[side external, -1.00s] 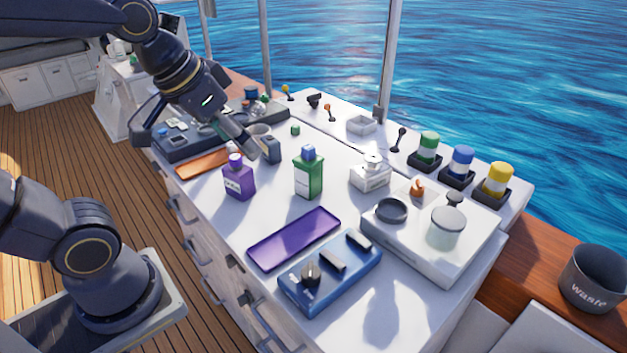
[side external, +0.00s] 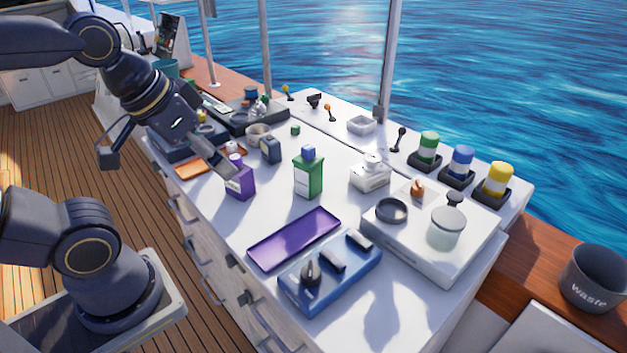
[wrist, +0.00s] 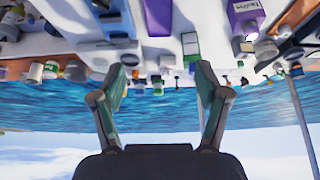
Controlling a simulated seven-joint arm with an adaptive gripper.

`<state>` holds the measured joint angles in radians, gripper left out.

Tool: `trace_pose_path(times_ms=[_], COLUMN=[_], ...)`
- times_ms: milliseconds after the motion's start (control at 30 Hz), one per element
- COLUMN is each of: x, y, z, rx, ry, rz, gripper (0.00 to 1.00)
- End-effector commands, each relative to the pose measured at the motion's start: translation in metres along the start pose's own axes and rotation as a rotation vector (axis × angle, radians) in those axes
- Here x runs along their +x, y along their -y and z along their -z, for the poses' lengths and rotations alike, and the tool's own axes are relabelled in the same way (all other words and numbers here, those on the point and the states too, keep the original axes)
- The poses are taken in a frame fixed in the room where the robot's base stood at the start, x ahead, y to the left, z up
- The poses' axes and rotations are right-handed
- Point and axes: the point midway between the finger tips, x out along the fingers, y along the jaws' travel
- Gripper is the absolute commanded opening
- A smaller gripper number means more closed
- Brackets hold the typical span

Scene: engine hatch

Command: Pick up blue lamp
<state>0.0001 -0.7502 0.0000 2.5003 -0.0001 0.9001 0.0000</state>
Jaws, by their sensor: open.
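A purple tray (side external: 294,240) and a blue block (side external: 330,275) lie at the front. A waste bin (side external: 594,280) is at far right.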

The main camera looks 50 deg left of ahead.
Motion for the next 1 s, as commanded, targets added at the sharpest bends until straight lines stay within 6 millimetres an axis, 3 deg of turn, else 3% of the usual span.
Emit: trace_pose_path(times_ms=[233,467,867,933,1000], x=[0.000,0.000,0.000,-0.006,-0.020], y=[0.000,0.000,0.000,-0.002,-0.006], z=[0.000,0.000,0.000,0.009,0.036], rx=[0.000,0.000,0.051,0.122,0.231], ry=[0.000,0.000,-0.001,-0.027,-0.082], rz=[0.000,0.000,-0.001,-0.005,-0.008], gripper=[0.75,0.98,0.98,0.98,0.98])
